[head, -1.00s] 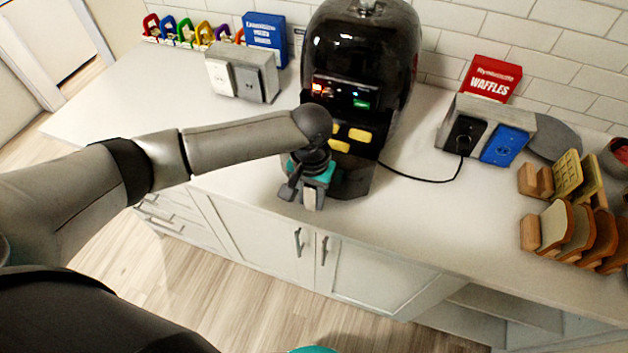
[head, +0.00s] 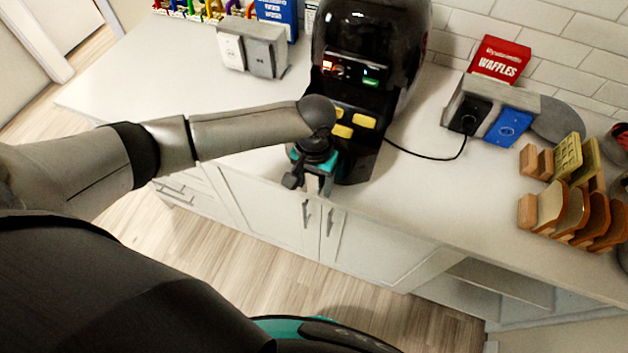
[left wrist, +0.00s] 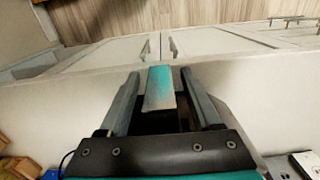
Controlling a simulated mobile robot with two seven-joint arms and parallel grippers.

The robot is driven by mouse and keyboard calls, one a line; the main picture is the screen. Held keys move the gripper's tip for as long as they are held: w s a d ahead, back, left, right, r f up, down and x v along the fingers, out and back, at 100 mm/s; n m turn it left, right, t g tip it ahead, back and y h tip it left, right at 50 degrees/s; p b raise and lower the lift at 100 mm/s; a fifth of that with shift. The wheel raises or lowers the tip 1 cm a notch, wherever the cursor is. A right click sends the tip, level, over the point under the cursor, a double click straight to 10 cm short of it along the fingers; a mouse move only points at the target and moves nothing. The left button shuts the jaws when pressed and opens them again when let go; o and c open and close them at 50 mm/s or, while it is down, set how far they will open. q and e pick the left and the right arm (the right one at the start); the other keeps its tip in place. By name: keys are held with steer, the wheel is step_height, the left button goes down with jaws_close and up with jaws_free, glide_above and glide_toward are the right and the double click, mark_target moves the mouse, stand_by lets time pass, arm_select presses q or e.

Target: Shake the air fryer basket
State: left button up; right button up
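The black air fryer (head: 365,55) stands on the white counter, with a lit panel and yellow buttons on its front. My left gripper (head: 316,184) is low at the fryer's front, by the counter's front edge. In the left wrist view my left gripper (left wrist: 160,92) has its fingers apart, with a grey and teal handle (left wrist: 160,88) between them. Narrow gaps show on both sides of the handle. The basket body is mostly hidden behind my gripper and wrist, so I cannot tell how far out it is. My right gripper is not in view.
A grey socket block (head: 252,45) stands left of the fryer. A second block (head: 490,108) at right has the fryer's black cord (head: 430,157) plugged in. A waffle box (head: 500,60) and toast racks (head: 570,215) are farther right. The counter left of my arm is clear.

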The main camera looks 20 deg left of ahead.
arm_select(q)
steer(key=shift+r, duration=0.1)
step_height(320, 180, up, 15)
steer(key=p, duration=0.1)
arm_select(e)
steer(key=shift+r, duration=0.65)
arm_select(q)
step_height(320, 180, down, 13)
steer(key=b, duration=0.7)
steer(key=shift+r+b, duration=0.2)
steer(key=shift+b, duration=0.2)
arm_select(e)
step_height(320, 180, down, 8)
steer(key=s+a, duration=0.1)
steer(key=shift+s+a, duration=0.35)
